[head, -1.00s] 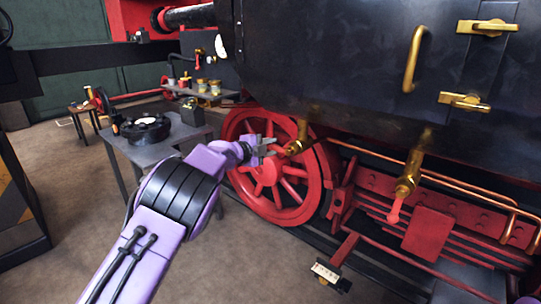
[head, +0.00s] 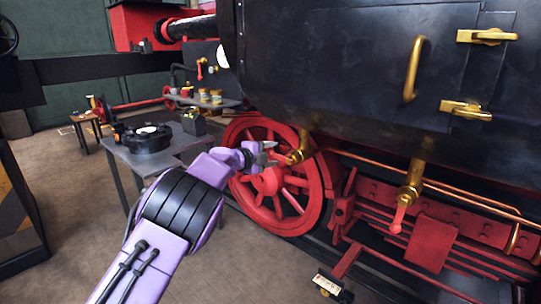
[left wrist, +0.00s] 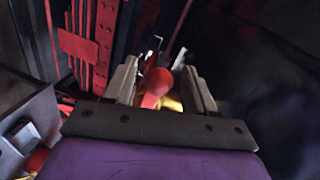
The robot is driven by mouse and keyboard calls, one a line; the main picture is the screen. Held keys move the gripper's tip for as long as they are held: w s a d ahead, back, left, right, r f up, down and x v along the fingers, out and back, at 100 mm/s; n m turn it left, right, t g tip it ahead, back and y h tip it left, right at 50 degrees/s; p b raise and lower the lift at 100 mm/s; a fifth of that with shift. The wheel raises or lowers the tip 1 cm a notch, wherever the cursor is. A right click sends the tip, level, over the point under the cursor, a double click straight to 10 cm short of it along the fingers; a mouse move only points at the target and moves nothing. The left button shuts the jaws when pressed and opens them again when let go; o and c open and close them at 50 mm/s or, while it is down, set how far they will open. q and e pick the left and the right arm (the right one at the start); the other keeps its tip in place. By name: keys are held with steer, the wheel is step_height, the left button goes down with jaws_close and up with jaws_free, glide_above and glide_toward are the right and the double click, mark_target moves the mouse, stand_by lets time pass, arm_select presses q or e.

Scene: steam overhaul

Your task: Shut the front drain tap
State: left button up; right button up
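The front drain tap (head: 301,148) is a brass tap hanging under the dark cylinder casing, in front of the red wheel. My left gripper (head: 272,156) is open just left of it in the head view. In the left wrist view a red handle end (left wrist: 157,80) shows between the two spread fingers of my left gripper (left wrist: 162,82), with brass (left wrist: 172,104) behind it. I cannot tell whether a finger touches the handle. A second brass tap (head: 411,184) with a red handle hangs further right, its handle pointing down. My right gripper is not in view.
The red spoked wheel (head: 240,190) stands behind my left gripper. Copper pipes (head: 470,199) and red frame parts run to the right. A grey table (head: 185,141) with a black round part stands left of the wheel.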

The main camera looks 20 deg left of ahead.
arm_select(q)
steer(key=b+v, duration=0.3)
steer(key=v, duration=0.7)
steer(key=shift+s, duration=0.3)
steer(key=shift+a, duration=0.1)
